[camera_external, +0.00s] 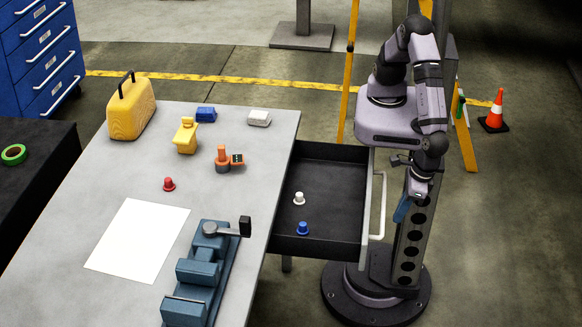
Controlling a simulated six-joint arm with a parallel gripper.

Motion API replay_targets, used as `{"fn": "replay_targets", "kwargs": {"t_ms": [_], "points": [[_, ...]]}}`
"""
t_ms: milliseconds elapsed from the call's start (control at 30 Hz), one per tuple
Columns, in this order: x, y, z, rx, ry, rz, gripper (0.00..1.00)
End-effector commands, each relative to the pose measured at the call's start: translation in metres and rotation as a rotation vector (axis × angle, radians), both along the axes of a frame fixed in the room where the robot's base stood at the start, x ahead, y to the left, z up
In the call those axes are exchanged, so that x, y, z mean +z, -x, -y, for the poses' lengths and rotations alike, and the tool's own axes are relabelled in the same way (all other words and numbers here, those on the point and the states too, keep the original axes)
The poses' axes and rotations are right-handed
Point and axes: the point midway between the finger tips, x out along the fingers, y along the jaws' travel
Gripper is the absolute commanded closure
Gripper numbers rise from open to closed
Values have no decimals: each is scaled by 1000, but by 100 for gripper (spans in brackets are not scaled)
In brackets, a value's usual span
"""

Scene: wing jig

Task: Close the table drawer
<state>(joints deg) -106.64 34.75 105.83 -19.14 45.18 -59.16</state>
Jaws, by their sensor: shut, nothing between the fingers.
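The table drawer (335,170) is pulled out from the right side of the grey table (95,235). Its dark inside is visible, with a white peg-like piece (299,199) and a blue one (303,229) lying in it. A white bar handle (378,207) is on its right-hand front. My gripper (402,211) is shut and empty, just to the right of the handle and pointing down. Whether it touches the handle cannot be told from this view.
On the table are a yellow case (131,108), a blue vise (200,280), a white sheet (138,240), a red piece (168,184) and several small tools. An orange cone (494,112) stands on the floor at right. A yellow post (347,80) rises behind the drawer.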

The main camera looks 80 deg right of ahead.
Motion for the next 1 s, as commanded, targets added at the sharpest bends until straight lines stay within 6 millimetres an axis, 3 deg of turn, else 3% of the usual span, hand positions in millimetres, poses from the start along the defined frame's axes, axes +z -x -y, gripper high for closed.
{"fn": "replay_targets", "kwargs": {"t_ms": [467, 700, 1000], "points": [[-81, -21, 1, -1, 4, 0, 100], [-76, -51, 0, -3, 0, 0, 100], [-77, -60, 0, 0, -1, -1, 100]]}}
